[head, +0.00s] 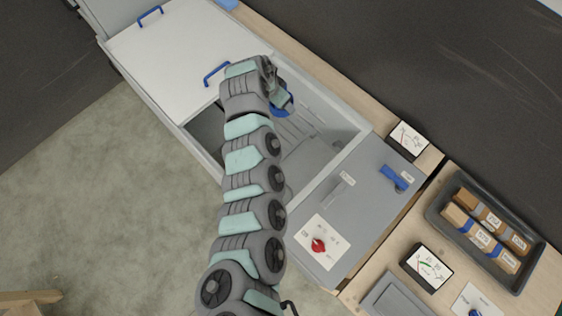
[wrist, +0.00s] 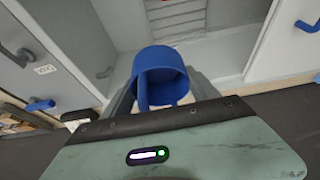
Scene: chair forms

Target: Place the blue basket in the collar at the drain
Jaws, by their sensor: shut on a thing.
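The blue basket (wrist: 172,66) is a round open cup in the middle of the wrist view. My gripper (wrist: 160,92) is shut on it, with grey finger parts showing on both sides. In the head view the basket (head: 288,107) shows partly behind my gripper (head: 278,97), over the open part of a grey tank (head: 325,142). Pale ribs show on the tank's inside near the basket. I cannot make out the collar or the drain; my arm hides part of the tank.
A white lid (head: 165,65) with blue handles covers the tank's far-left part. A grey panel (head: 350,195) with a red knob (head: 318,245) and a blue lever (head: 394,178) adjoins the tank. A black tray (head: 488,232) of labelled blocks lies at the right.

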